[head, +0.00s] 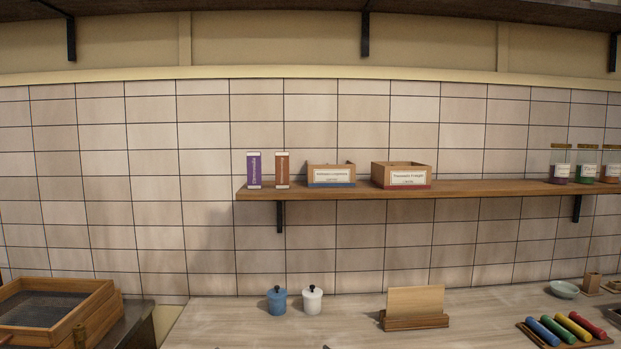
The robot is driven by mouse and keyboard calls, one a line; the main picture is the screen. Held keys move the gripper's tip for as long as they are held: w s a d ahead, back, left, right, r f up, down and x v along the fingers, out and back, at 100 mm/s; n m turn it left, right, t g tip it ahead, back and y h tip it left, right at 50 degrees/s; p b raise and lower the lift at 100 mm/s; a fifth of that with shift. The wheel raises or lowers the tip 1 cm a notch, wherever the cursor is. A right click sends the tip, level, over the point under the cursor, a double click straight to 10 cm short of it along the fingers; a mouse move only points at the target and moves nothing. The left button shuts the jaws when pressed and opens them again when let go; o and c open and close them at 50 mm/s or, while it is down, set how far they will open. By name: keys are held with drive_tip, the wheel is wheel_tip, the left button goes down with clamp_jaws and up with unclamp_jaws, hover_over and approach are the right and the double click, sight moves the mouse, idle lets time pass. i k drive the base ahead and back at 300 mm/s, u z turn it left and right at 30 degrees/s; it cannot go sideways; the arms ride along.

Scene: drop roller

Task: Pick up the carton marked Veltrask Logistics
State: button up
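Two slim upright cartons stand side by side at the left end of the wall shelf, a purple carton (254,170) and a brown carton (282,170). Both carry vertical lettering too small to read surely. To their right are two open-topped wooden boxes with white labels. The left box (331,175) has a blue stripe, and its label seems to end in "Logistics"; its first word is unclear. The right box (401,175) has a red stripe and a label seeming to end in "Freight". I cannot tell which thing is marked Veltrask Logistics. My gripper is not in view.
The wooden shelf (480,189) also holds several jars at right. The counter (240,327) below bears a blue pot (277,300), white pot (312,300), wooden stand (415,308), coloured rollers (557,329) and green bowl (564,289). A wooden-framed tray (60,315) is at lower left.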

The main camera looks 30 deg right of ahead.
sight(327, 176)
drive_tip(key=z, duration=0.05)
drive_tip(key=i, duration=1)
drive_tip(key=u, duration=0.1)
